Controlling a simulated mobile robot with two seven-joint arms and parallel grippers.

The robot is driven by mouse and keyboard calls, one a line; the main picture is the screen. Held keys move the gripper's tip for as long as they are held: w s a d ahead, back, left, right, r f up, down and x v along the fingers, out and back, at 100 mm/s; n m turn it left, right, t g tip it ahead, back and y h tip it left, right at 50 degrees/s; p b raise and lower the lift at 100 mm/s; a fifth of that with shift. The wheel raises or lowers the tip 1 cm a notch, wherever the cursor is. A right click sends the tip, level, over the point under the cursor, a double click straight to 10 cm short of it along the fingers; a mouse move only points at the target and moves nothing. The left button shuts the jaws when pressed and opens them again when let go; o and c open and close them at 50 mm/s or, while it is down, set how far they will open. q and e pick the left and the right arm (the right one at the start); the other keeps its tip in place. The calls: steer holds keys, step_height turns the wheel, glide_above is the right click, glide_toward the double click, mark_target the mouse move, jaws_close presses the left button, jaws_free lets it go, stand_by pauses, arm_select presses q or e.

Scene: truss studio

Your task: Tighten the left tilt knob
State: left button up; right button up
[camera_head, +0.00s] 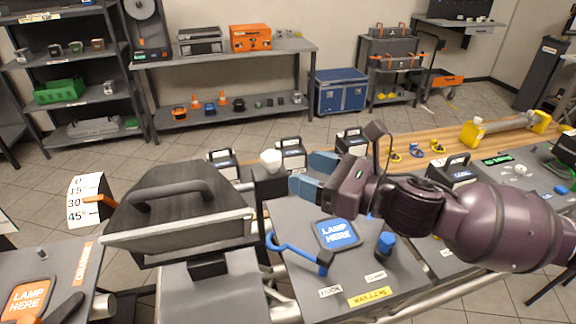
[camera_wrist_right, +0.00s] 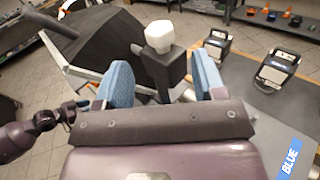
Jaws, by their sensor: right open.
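A dark lamp head (camera_head: 170,205) with a top handle and pale front rim sits tilted on its stand. A white knob (camera_head: 270,157) tops a black upright bracket (camera_head: 270,185) at the lamp's right side. My right gripper (camera_head: 307,174), with blue finger pads, is open just right of the bracket. In the right wrist view the white knob (camera_wrist_right: 160,35) shows beyond and between the two open fingers (camera_wrist_right: 160,82), apart from them. A purple arm part of mine shows at that view's left edge; whether its gripper is open or shut is unclear. I cannot tell whether this knob is the left one.
An angle scale (camera_head: 85,203) with an orange pointer stands left of the lamp. A blue-handled tool (camera_head: 300,252), a blue "LAMP HERE" pad (camera_head: 337,234) and a blue-topped knob (camera_head: 385,243) are on the grey bench below my right arm. Black-and-white cases (camera_head: 291,153) stand behind.

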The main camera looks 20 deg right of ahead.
steer(key=shift+v, duration=1.5)
steer(key=n+g+h, duration=0.5)
steer(key=n+h, duration=0.9)
steer(key=n, duration=2.1)
glide_above(385, 289)
steer(key=s+a, duration=0.2)
steer(key=a, duration=0.1)
step_height(385, 289, down, 21)
steer(key=s+f+m+g, duration=0.4)
steer(key=s+f+m, duration=0.1)
steer(key=s+m, duration=0.35)
steer(key=w+f+n+t+y, duration=0.1)
steer(key=w+f+t, duration=0.6)
steer(key=f, duration=0.3)
steer(key=shift+w+n+t, duration=0.15)
steer(key=shift+n+t, duration=0.15)
steer(key=shift+n, duration=0.05)
